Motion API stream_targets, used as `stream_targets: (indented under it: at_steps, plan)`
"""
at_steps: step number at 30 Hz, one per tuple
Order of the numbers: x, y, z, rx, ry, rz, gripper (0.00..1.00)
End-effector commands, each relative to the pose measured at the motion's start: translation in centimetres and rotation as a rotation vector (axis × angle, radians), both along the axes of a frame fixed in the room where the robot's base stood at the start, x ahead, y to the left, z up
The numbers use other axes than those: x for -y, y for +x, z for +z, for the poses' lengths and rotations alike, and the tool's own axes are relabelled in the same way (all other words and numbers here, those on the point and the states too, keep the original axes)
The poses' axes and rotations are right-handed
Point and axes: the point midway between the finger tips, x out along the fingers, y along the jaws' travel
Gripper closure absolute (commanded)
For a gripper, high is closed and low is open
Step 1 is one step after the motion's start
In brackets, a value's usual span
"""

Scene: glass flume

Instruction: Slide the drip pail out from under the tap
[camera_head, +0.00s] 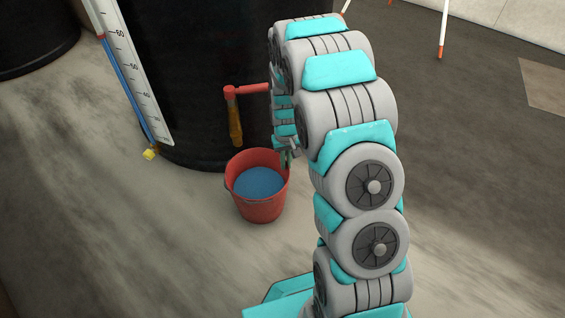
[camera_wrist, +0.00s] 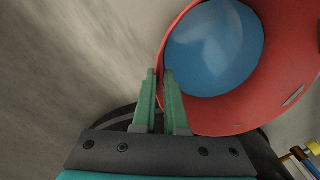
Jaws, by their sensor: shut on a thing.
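The drip pail (camera_head: 262,212) is red and holds blue liquid. It stands upright on the floor in front of the dark tank, below the tap (camera_head: 236,115), which has a red pipe and a brownish spout. In the head view the spout's lower end shows just above the pail's back rim. My gripper (camera_head: 287,158) is at the pail's right rim, partly hidden by my arm. In the wrist view the green fingers of my gripper (camera_wrist: 160,78) are shut on the rim of the pail (camera_wrist: 205,115), one inside and one outside.
The black tank (camera_head: 200,85) stands right behind the pail. A white gauge with a blue tube (camera_head: 127,75) leans along it, with a yellow fitting (camera_head: 150,154) near the floor. Striped poles (camera_head: 443,30) stand at the back right. The floor in front and left is clear.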

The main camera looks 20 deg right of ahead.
Motion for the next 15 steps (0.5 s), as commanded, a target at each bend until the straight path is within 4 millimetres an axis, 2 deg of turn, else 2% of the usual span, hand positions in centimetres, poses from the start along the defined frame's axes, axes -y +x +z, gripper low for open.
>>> stream_targets:
  at_steps: [15]
  plan:
    - [2.1, 0.0, 0.0, 0.000, -0.003, 0.001, 1.00]
